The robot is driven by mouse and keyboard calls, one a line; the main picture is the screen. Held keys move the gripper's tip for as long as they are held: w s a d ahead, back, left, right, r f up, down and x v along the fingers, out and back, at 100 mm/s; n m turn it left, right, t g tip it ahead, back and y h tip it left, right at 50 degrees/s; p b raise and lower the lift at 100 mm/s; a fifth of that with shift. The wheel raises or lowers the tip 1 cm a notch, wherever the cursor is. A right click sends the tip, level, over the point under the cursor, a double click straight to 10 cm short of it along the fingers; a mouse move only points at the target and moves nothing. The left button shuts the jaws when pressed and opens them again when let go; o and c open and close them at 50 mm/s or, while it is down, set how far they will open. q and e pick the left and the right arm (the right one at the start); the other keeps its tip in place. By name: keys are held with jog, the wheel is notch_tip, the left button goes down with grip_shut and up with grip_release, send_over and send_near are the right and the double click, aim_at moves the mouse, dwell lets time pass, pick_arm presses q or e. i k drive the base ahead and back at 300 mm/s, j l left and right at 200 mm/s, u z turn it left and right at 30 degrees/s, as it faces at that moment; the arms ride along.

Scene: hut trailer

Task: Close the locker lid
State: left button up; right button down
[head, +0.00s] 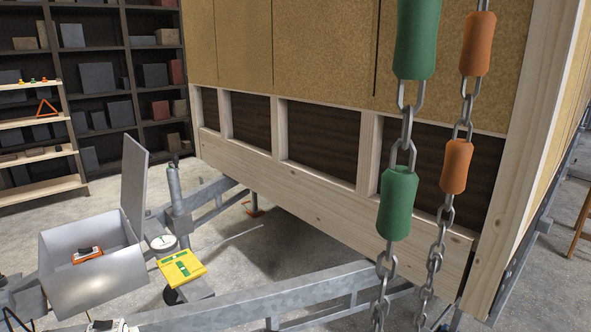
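The locker (92,285) is a grey metal box on the trailer frame at the lower left. Its lid (135,192) stands open, raised nearly upright at the right side of the box. An orange and white object (88,256) lies inside the locker. Neither of my grippers can be made out in the head view. A thin dark curved shape (12,320) at the bottom left corner is too small to identify.
A yellow and green panel (181,267) and a round white dial (162,242) sit right of the locker. A grey post (177,203) stands behind them. Green and orange chains (398,202) hang in front at right. Shelves (95,80) stand behind.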

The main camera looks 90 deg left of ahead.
aim_at(135, 158)
jog(key=i+u, duration=0.4)
jog(key=i+l+u, duration=0.4)
jog(key=i+u, duration=0.15)
jog(key=u, duration=0.3)
jog(key=i+u, duration=0.15)
jog(key=u, duration=0.3)
jog(key=i+l+u, duration=0.1)
jog(key=u, duration=0.35)
jog(key=i+l+u, duration=0.15)
jog(key=u, duration=0.35)
jog(key=i+l+u, duration=0.15)
jog(key=u, duration=0.3)
jog(key=i+l+u, duration=0.15)
jog(key=u, duration=0.25)
jog(key=i+l+u, duration=0.2)
jog(key=u, duration=0.2)
jog(key=i+l+u, duration=0.15)
jog(key=u, duration=0.3)
jog(key=i+l+u, duration=0.1)
jog(key=l+u, duration=0.3)
